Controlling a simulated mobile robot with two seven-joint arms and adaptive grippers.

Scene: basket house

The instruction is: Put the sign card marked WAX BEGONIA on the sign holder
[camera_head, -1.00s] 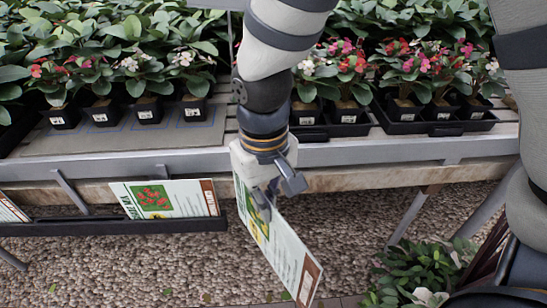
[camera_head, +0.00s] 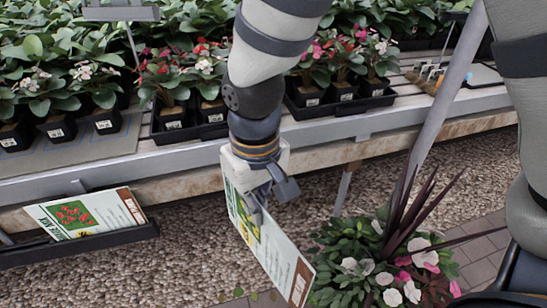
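My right gripper (camera_head: 262,201) is shut on a white sign card (camera_head: 280,257). The card hangs tilted below it, with a green panel, a yellow flower and a brown end strip. Its title is too small to read, so I cannot tell whether it says WAX BEGONIA. The card and gripper are in front of the bench edge, above the gravel. A grey stand with a flat top plate (camera_head: 120,13) rises among the plants at the upper left; it may be the sign holder. My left gripper is out of view.
Another card (camera_head: 85,214) with red flowers lies in a black rack (camera_head: 95,246) at the lower left. Potted plants in black trays (camera_head: 340,106) line the metal bench (camera_head: 180,158). A planter of pink and white flowers (camera_head: 385,265) stands at the lower right.

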